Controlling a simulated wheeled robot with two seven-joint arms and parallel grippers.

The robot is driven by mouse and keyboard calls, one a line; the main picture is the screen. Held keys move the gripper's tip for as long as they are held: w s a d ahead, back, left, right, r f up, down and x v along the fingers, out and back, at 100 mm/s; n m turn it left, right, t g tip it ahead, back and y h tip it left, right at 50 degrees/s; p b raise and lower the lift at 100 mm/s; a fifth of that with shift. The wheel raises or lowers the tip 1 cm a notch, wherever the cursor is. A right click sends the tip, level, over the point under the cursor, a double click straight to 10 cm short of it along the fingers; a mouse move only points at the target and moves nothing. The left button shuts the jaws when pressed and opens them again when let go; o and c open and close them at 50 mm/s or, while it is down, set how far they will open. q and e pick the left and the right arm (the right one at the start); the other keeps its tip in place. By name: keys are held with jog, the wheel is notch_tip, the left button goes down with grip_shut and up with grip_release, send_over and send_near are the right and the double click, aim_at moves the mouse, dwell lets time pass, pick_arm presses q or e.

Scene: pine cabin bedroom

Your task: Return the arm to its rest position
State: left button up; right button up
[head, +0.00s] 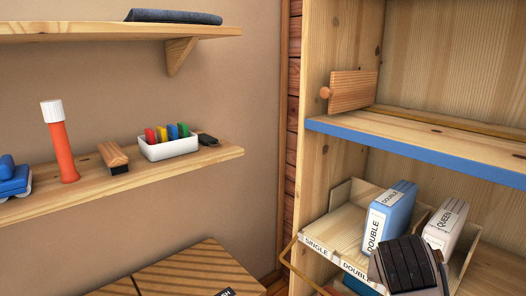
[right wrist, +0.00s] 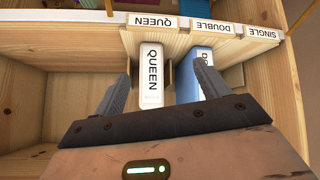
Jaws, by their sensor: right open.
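My right arm's dark end (head: 408,265) is at the bottom right of the head view, in front of the labelled tray (head: 345,226); its fingertips are not clear there. In the right wrist view my right gripper (right wrist: 160,72) is open, with its fingers apart. A white QUEEN box (right wrist: 152,75) and part of a blue DOUBLE box (right wrist: 188,84) show between the fingers. I cannot tell whether a finger touches the blue box. In the head view the blue box (head: 389,214) and the white box (head: 444,225) stand in the tray. My left gripper is not in view.
The tray sits in a pine cabinet below a blue-edged shelf (head: 420,148), where a knobbed wooden panel (head: 352,91) stands. A wall shelf (head: 190,171) on the left holds an orange bottle (head: 64,145), a brush and a white bin (head: 168,149). Open space lies between wall shelf and cabinet.

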jog(key=s+a+f+n+g+y, duration=0.2)
jog(key=s+a+f+n+y, duration=0.15)
jog(key=s+f, duration=0.65)
jog(key=s+a+f+n+g+y, duration=0.15)
jog(key=s+f+n+y, duration=0.35)
jog(key=s, duration=0.8)
jog(key=w+a+f+t, duration=0.2)
jog(key=w+f+t, duration=0.1)
jog(key=f, duration=0.2)
jog(key=w+a+f+t, duration=0.3)
jog(key=f+t, duration=0.1)
jog(key=f, duration=0.1)
jog(key=shift+a+f, duration=0.2)
jog(key=shift+a, duration=0.05)
